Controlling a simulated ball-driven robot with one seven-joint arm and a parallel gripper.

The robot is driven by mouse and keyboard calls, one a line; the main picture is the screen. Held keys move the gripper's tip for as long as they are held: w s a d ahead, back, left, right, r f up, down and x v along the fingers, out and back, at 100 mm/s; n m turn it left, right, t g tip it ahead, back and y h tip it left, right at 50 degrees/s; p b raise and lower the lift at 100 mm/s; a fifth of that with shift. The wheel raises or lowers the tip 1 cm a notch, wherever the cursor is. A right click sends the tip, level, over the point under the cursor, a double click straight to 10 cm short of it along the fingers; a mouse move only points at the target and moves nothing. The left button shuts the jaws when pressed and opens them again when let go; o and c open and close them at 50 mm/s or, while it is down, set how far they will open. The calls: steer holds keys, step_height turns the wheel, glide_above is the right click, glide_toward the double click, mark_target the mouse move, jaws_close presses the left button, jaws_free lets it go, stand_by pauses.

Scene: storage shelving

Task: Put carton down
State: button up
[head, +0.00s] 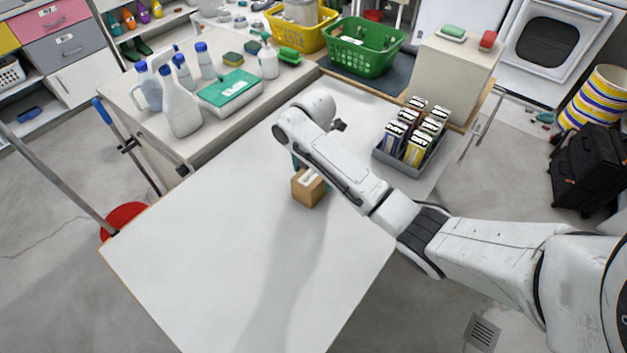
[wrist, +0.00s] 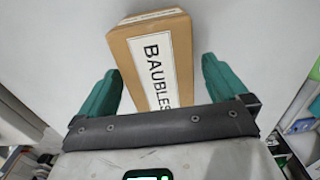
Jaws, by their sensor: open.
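The carton (head: 308,189) is a small brown box standing on the white table (head: 230,250) near its right side. In the wrist view the carton (wrist: 186,72) shows a white label reading "BAUBLES". My gripper (wrist: 160,85) is open, with one green finger on each side of the carton's near end. Gaps show between the fingers and the carton. In the head view my arm's end hides most of the gripper, and only a bit of green shows behind the carton.
A grey tray (head: 398,167) of several small boxes stands to the right of my arm. Spray bottles (head: 181,108) and a white-and-green box (head: 230,92) stand on the counter at the back left. The table's front and left are clear.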

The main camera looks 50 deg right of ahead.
steer(key=shift+f, duration=0.1)
steer(key=shift+c, duration=0.3)
steer(key=c, duration=1.3)
steer(key=shift+c, duration=0.2)
steer(key=shift+r, duration=0.75)
steer(key=s+a+r+p, duration=0.4)
steer(key=s+r+p, duration=0.1)
steer(key=s+r, duration=0.6)
steer(key=shift+s+r+p, duration=0.3)
steer(key=shift+s+p, duration=0.1)
steer(key=shift+s, duration=0.8)
steer(key=shift+w, duration=0.1)
